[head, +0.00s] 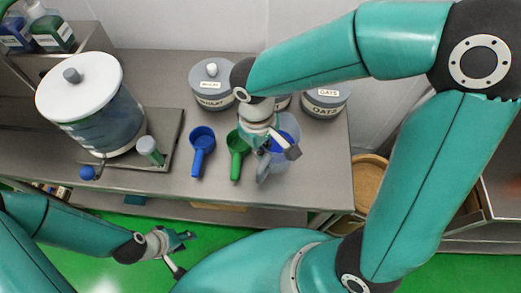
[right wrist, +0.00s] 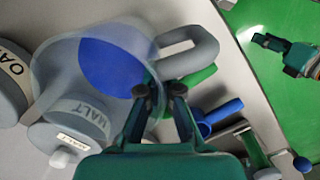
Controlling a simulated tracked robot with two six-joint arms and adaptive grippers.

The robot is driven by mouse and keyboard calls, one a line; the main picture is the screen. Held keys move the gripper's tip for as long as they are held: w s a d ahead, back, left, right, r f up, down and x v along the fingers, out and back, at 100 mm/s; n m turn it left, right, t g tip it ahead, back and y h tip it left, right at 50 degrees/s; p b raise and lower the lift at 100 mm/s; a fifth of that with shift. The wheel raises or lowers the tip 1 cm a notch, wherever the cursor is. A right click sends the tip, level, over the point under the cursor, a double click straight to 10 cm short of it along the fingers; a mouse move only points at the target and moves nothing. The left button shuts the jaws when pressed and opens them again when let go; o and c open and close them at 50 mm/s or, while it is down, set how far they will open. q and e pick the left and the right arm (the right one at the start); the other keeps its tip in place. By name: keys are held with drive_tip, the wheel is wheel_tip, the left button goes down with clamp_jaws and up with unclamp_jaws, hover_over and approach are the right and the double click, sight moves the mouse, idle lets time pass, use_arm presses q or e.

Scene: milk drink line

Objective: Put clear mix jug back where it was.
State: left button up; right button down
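The clear mix jug (right wrist: 60,55) is see-through with a blue area inside and a grey loop handle (right wrist: 205,40). In the head view the jug (head: 290,122) is near the right end of the counter, partly behind my right gripper (head: 277,150). In the right wrist view my right gripper (right wrist: 161,92) has its two fingertips apart at the jug's wall, beside the handle's root. I cannot tell whether they grip it. My left gripper (head: 184,252) has its fingers apart and is empty, in front of the counter over the green floor.
Blue (head: 202,138) and green (head: 237,145) scoops lie left of the jug. Grey canisters stand behind, including oats (head: 325,103) and malt (right wrist: 75,125). A large white-lidded container (head: 95,125) is at left. Bare counter (head: 325,170) lies right of the jug.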

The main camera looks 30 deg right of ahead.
drive_tip(key=shift+f, duration=0.25)
drive_tip(key=c, duration=1.3)
unclamp_jaws()
